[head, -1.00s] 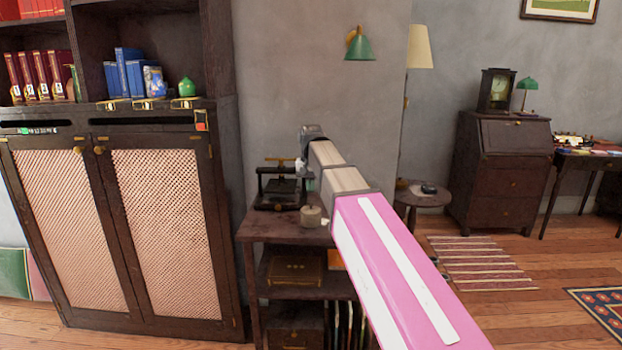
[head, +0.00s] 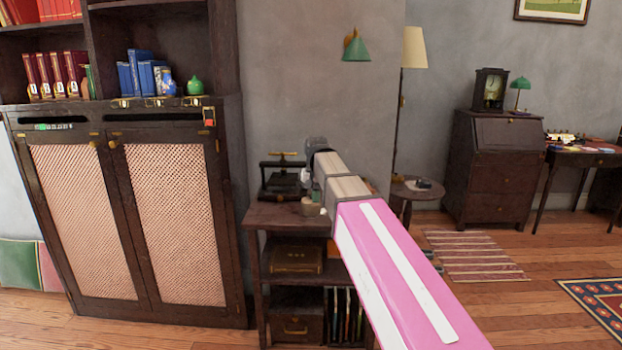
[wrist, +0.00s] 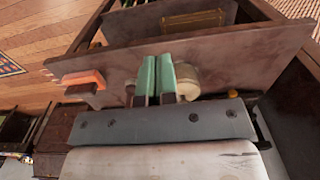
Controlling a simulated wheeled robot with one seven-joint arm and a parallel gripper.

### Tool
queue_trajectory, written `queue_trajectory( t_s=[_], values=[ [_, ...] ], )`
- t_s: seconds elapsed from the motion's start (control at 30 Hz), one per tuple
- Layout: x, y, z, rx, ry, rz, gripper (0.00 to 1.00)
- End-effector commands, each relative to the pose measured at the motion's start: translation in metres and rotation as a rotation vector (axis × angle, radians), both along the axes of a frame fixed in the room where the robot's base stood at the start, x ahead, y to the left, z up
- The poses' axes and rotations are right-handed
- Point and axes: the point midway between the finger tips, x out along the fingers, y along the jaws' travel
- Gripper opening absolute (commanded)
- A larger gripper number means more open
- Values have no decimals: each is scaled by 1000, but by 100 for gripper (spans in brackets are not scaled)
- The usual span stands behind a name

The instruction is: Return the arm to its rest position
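My arm, with a pink and white sleeve, reaches forward from the lower right in the head view. My gripper (wrist: 157,78) is at its far end, over the small dark side table (head: 268,215). In the wrist view its two teal-padded fingers are together, with only a thin dark line between them and nothing seen held.
A black press (head: 283,178) stands at the table's back. An orange-topped item (wrist: 83,79) is left of the fingers. A tall cabinet (head: 130,215) is on the left. A round stool (head: 408,187) and a bureau (head: 495,175) are right. Open floor lies right of my arm.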

Motion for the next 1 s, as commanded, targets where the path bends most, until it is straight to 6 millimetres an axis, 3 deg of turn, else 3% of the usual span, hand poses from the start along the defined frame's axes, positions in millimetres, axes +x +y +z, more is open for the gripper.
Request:
queue_trajectory(
  t_s=[0.27,0.47,0.7,1.0],
  values=[
    [-14,-26,-51,-1,2,2,0],
    [-35,-57,-110,-1,3,5,0],
    [-75,-101,-190,0,2,12,0],
    [-139,-148,-272,0,1,23,0]
  ],
)
